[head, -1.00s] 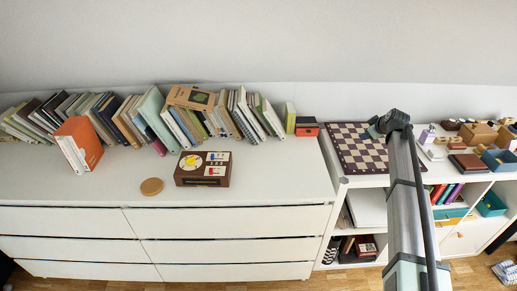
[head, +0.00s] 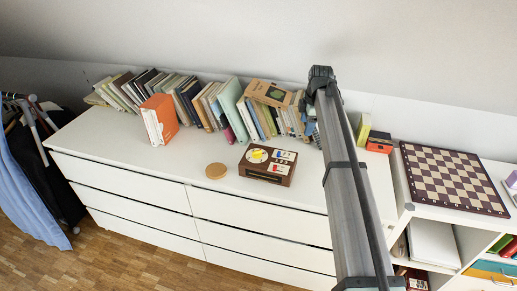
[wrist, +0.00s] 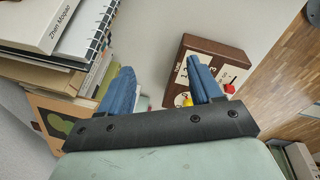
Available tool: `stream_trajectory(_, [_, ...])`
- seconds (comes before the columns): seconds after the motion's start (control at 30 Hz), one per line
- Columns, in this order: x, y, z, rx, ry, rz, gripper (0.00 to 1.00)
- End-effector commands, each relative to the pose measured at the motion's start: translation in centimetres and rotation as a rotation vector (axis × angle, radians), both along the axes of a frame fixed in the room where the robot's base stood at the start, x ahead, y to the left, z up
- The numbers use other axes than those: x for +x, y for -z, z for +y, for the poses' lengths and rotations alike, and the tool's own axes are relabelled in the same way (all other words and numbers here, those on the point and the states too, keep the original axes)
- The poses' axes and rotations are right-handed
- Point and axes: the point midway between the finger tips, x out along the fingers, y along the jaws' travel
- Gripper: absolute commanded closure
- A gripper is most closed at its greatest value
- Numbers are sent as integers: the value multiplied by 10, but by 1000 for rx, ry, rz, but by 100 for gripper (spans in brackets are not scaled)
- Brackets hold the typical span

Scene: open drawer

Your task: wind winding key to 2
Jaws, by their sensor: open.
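A brown box (head: 267,166) lies on the white dresser top, in front of the books. Its top has a white round dial with a yellow piece (head: 257,156) and two white panels, one with blue and one with red. I cannot tell which piece is the winding key or its setting. In the wrist view the box (wrist: 196,46) is at upper right, with digits, a red piece (wrist: 230,88) and a yellow piece (wrist: 187,100) partly behind a finger. My gripper (wrist: 160,66) is open and empty, its blue fingers apart. In the head view it is mostly hidden behind my arm.
A row of leaning books (head: 195,97) runs along the wall; some are close to my gripper in the wrist view (wrist: 75,35). A round wooden disc (head: 216,171) lies left of the box. An orange book (head: 159,119) stands further left. A chessboard (head: 452,178) lies at right.

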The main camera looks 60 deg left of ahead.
Motion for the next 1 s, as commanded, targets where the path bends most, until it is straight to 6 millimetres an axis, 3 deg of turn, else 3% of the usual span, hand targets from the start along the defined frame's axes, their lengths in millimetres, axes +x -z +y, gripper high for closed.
stream_trajectory(0.03, [-28, -8, 15, -27, -63, -3, 36])
stream_trajectory(0.2, [-103, -26, 42, -117, -239, -10, 36])
stream_trajectory(0.4, [-158, -41, 56, -182, -366, -15, 36])
stream_trajectory(0.67, [-174, -36, 58, -204, -403, -16, 36])
stream_trajectory(1.0, [-173, 19, 57, -203, -401, -14, 36])
